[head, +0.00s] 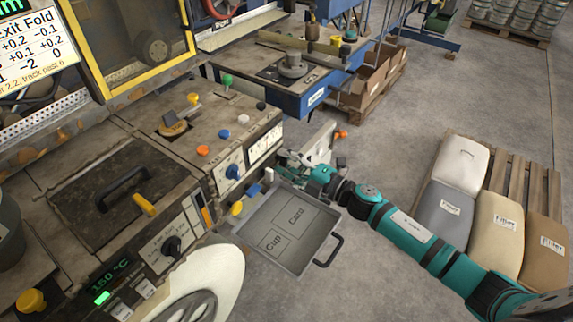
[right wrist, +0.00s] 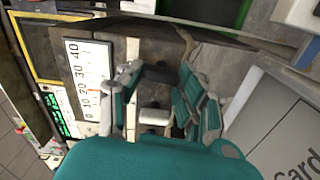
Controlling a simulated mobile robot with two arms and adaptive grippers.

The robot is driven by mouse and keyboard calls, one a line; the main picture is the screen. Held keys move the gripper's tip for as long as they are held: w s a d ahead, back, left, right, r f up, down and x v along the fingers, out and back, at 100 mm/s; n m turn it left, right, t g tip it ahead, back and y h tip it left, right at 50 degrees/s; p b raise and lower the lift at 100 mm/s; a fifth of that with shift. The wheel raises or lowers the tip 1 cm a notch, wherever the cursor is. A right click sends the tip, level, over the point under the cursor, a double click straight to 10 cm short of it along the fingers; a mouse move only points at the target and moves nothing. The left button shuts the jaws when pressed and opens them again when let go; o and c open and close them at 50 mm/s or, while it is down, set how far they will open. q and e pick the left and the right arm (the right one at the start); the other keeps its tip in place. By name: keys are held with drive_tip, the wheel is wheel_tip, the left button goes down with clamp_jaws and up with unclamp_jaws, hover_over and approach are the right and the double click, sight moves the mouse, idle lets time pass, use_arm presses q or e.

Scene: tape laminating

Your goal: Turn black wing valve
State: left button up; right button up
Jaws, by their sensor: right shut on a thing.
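My right gripper (head: 287,162) is at the front side of the machine, above the far corner of the grey tray. In the right wrist view its two fingers (right wrist: 158,85) close around a small dark part, which looks like the black wing valve (right wrist: 160,74). The fingers hide much of it, and its turn angle cannot be made out. In the head view the valve is hidden behind the gripper. A pale knob-like part (right wrist: 155,117) shows between the fingers, nearer the palm. My left gripper is in neither view.
The grey tray (head: 318,228) marked Card and Cup juts out below my right gripper. A white scale (right wrist: 85,65) numbered 0 to 40 is beside the fingers. Coloured knobs, a blue one (head: 233,172) among them, line the machine. Sacks (head: 445,212) lie on a pallet at right.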

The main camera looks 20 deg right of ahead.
drive_tip(key=shift+f+n+b, duration=0.15)
drive_tip(key=shift+n+b, duration=0.15)
drive_tip(key=shift+n, duration=0.5)
drive_tip(key=o, duration=1.2)
drive_tip(key=shift+c, duration=0.2)
drive_tip(key=v, duration=1.2)
drive_tip(key=shift+s+d, duration=0.1)
drive_tip(key=shift+d, duration=0.05)
